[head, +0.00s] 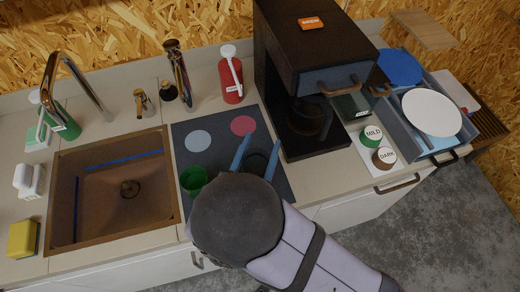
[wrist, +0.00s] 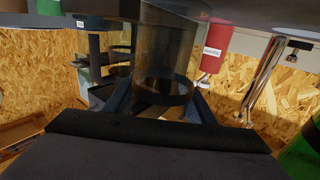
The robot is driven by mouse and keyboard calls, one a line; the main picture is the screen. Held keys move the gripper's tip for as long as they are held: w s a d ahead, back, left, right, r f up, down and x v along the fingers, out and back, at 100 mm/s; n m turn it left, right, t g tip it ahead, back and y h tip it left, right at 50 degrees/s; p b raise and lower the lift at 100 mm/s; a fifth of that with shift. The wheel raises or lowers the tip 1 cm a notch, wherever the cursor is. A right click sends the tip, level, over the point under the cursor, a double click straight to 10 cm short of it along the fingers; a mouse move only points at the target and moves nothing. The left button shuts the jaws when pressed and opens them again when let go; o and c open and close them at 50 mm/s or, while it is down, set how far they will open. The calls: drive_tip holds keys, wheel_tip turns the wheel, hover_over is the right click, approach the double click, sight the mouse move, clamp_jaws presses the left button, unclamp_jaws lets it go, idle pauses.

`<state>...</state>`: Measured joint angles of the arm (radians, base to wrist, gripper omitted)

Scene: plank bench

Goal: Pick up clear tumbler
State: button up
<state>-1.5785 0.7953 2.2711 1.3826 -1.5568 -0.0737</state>
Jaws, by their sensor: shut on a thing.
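The clear tumbler (wrist: 164,55) is a see-through, smoky glass in the middle of the wrist view, with a dark ring at its near end. In the head view the tumbler (head: 257,163) shows only in part, as a dark round shape between the blue fingers. My gripper (head: 257,157) is shut on it, one finger on each side. In the wrist view the fingers of my gripper (wrist: 163,104) flank the ring. The tumbler is over the dark mat (head: 215,150); I cannot tell whether it touches the mat. My wrist hides part of the mat.
A green cup (head: 193,179) stands close at the left. The sink (head: 110,165) lies further left. A red bottle (head: 231,80) stands behind the mat, and the black coffee machine (head: 310,60) behind right.

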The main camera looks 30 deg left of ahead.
wheel_tip(320, 180, up, 9)
drive_tip(key=shift+b, duration=0.4)
